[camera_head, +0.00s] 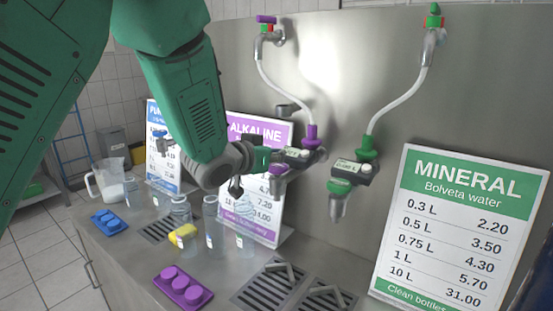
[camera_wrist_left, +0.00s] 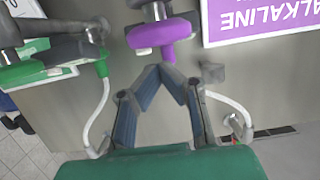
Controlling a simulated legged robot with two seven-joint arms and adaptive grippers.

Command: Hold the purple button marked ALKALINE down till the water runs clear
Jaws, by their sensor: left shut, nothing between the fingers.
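The purple-fitted tap unit (camera_head: 311,140) hangs on the steel wall in front of the purple ALKALINE sign (camera_head: 262,132). It has a dark body with a small label too small to read. A purple part of it (camera_wrist_left: 160,34) shows at the top of the left wrist view, where the sign (camera_wrist_left: 262,18) is upside down. My left gripper (camera_head: 277,157) is at the near-left side of this unit. In the left wrist view its fingertips (camera_wrist_left: 165,70) are together and empty, just below the purple part; contact cannot be told. No button lettering or running water is discernible.
A green-fitted tap unit (camera_head: 352,172) hangs to the right, near the MINERAL sign (camera_head: 455,225). Drain grilles (camera_head: 268,288) lie in front.

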